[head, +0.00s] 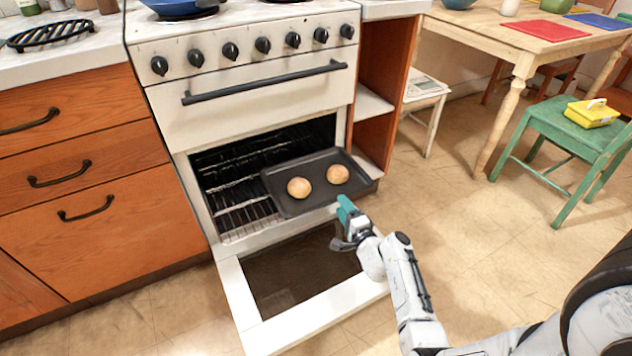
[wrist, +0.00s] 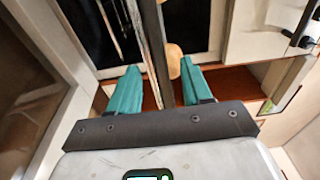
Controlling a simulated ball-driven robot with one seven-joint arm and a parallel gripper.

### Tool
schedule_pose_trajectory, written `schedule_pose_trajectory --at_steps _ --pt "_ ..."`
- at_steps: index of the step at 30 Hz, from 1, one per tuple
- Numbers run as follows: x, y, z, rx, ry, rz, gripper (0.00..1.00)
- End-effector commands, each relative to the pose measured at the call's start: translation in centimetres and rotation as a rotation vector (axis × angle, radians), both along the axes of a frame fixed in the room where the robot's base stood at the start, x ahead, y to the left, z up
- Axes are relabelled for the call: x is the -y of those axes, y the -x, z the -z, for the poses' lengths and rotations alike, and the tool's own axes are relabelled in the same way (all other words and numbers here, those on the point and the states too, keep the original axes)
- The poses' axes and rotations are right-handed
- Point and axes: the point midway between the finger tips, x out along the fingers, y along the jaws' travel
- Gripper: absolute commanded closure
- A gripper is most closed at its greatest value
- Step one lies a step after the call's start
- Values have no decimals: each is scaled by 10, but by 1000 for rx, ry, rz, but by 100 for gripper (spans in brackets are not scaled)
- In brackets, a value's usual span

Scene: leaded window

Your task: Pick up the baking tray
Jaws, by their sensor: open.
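The baking tray (head: 322,192) is dark and flat and bears two round golden buns (head: 299,187). It juts out of the open oven over the lowered door, partly on the rack side. My gripper (head: 345,208) has teal fingers and is at the tray's near right edge. In the wrist view the tray (wrist: 155,50) shows nearly edge-on as a dark strip between the two spread fingers of my gripper (wrist: 158,66), with a gap on each side. Parts of the buns (wrist: 173,60) show beside the strip. My gripper is open and holds nothing.
The oven door (head: 300,318) hangs open below the tray. The oven rack (head: 245,215) is inside on the left. An orange cabinet (head: 372,100) with shelves stands right of the oven. A green chair (head: 565,130) and a table are farther right; the floor between is clear.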

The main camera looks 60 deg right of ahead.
Motion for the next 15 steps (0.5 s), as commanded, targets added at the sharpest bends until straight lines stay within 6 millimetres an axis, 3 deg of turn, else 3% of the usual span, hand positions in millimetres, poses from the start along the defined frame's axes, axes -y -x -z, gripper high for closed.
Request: schedule_pose_trajectory --at_steps 11,15 --pt "7 -9 0 -1 -1 0 51" --pt "7 -9 0 0 0 0 64"
